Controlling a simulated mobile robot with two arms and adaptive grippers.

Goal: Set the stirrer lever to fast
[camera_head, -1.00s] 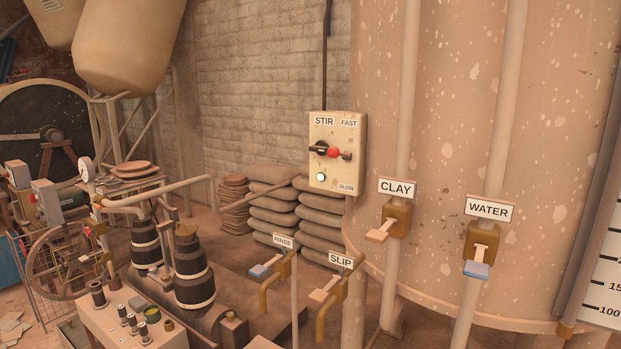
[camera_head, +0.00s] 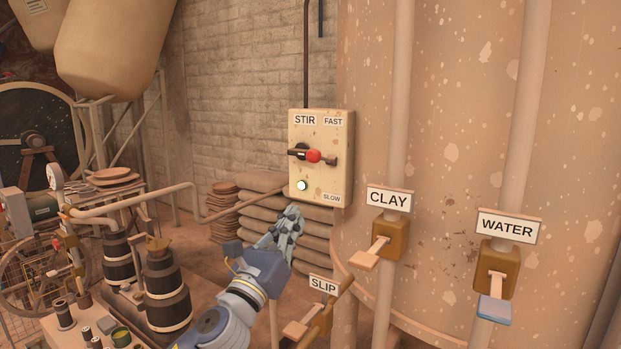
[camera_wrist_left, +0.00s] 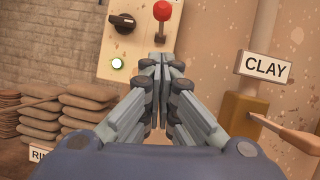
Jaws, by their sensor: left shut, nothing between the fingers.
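The stirrer panel (camera_head: 321,175) is a cream box marked STIR, with FAST at its upper right and SLOW at its lower right. Its lever has a red knob (camera_head: 314,156) and stands about midway between the two labels. The red knob also shows in the left wrist view (camera_wrist_left: 162,11). A black rotary knob (camera_wrist_left: 122,23) sits left of it, above a lit pale-green lamp (camera_head: 302,185). My left gripper (camera_head: 293,212) is shut and empty, below the panel and apart from the lever. My right gripper is not in view.
The CLAY valve (camera_head: 390,240) and WATER valve (camera_head: 497,268) are on pipes before the large tank (camera_head: 450,100) at right. The SLIP valve (camera_head: 318,318) is beside my left arm. Stacked sacks (camera_head: 265,222) lie behind. The space before the panel is clear.

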